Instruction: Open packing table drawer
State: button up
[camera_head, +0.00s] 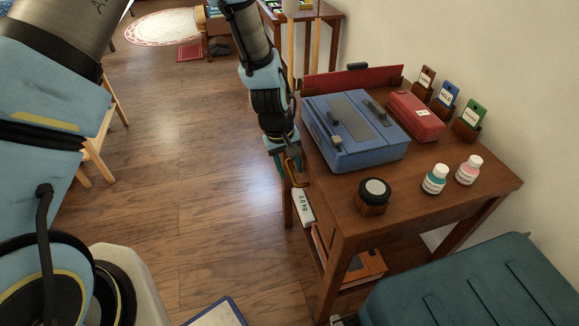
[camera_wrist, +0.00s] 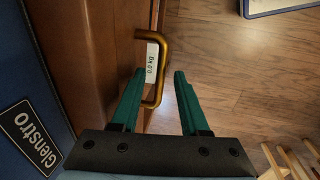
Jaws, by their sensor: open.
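The packing table (camera_head: 400,195) is brown wood and stands against the wall. Its drawer front shows as a brown wooden face in the wrist view (camera_wrist: 108,40) and looks shut. A gold U-shaped handle (camera_wrist: 160,42) sticks out from that face; it also shows in the head view (camera_head: 299,181), at the table's left side. My gripper (camera_wrist: 160,73) is open with teal fingers, one on each side of the handle's outer part. No finger clearly touches it. In the head view my gripper (camera_head: 281,165) is beside the table's left edge; its fingertips are partly hidden.
A blue case (camera_head: 350,150), a red box (camera_head: 415,117), a dark round jar (camera_head: 373,195) and two bottles (camera_head: 434,179) stand on the table. A white "0.0 kg" display (camera_head: 303,206) is near the handle. A teal chest (camera_head: 465,290) stands at front right.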

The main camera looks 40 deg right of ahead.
jog(key=shift+c, duration=0.3)
grip_shut()
dwell(1.1)
